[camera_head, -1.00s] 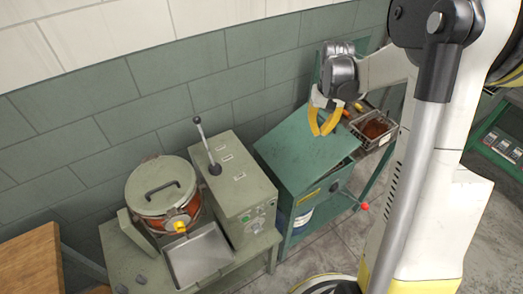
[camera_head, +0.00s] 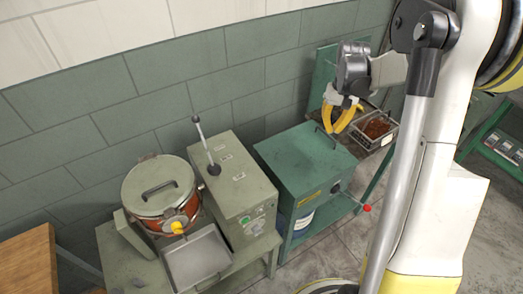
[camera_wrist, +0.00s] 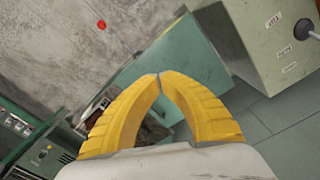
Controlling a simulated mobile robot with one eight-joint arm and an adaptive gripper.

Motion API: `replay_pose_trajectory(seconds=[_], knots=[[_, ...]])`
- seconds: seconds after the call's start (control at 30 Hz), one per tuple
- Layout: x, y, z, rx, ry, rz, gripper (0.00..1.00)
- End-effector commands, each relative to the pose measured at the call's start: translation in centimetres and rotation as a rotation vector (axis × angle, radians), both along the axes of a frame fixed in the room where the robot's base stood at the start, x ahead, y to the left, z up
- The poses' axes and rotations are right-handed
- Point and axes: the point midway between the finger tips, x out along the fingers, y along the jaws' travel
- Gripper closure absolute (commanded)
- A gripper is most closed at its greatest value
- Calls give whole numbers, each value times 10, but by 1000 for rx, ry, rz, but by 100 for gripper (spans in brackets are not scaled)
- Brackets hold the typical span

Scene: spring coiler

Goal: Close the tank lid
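The teal tank (camera_head: 298,209) stands right of the grey-green machine. Its flat teal lid (camera_head: 290,155) lies level on top, with no gap visible along the front edge. A thin dark handle (camera_head: 325,136) stands at the lid's right side. My gripper (camera_head: 331,124) has yellow fingers and is over the lid's back right part, close to the handle; I cannot tell whether it touches. In the wrist view my gripper (camera_wrist: 159,76) has its fingertips together with nothing seen between them. Teal surfaces of the tank (camera_wrist: 190,52) show behind the fingers.
A grey-green machine (camera_head: 240,188) with a lever stands left of the tank. A round lidded pot (camera_head: 160,193) and a metal tray (camera_head: 197,257) are farther left. A red-knobbed lever (camera_head: 366,208) sticks out from the tank's front. A wire basket (camera_head: 376,130) stands right.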

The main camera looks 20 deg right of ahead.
Motion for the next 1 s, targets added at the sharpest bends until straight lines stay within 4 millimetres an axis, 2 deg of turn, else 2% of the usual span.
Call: replay_pose_trajectory(seconds=[0.27,0.73,1.0], knots=[[2,-7,-6,0,0,-2,100],[12,-46,-36,0,0,-1,100],[12,-49,-36,0,0,0,100]])
